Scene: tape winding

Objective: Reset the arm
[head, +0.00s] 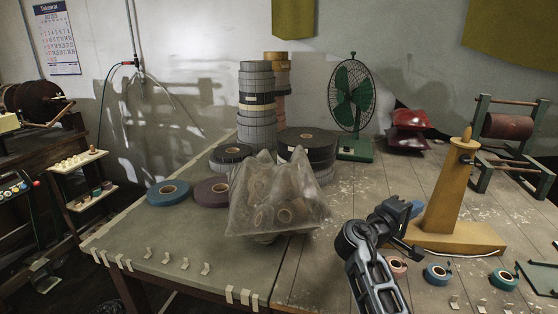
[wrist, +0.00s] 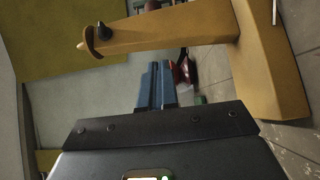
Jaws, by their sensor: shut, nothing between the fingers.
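My gripper (head: 414,208) is above the wooden table (head: 330,268), just left of the yellow wooden stand (head: 446,195). In the wrist view the gripper's two blue-grey fingers (wrist: 155,84) are together, with nothing between them. My arm reaches in from the bottom of the head view and is bent at the elbow. The yellow stand also shows in the wrist view (wrist: 262,55), lying sideways in the picture, with its post across the top.
A clear plastic bag (head: 275,200) of tape rolls stands mid-table. Stacked rolls (head: 257,95) and a green fan (head: 352,95) are behind. A winding rack (head: 508,127) stands far right.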

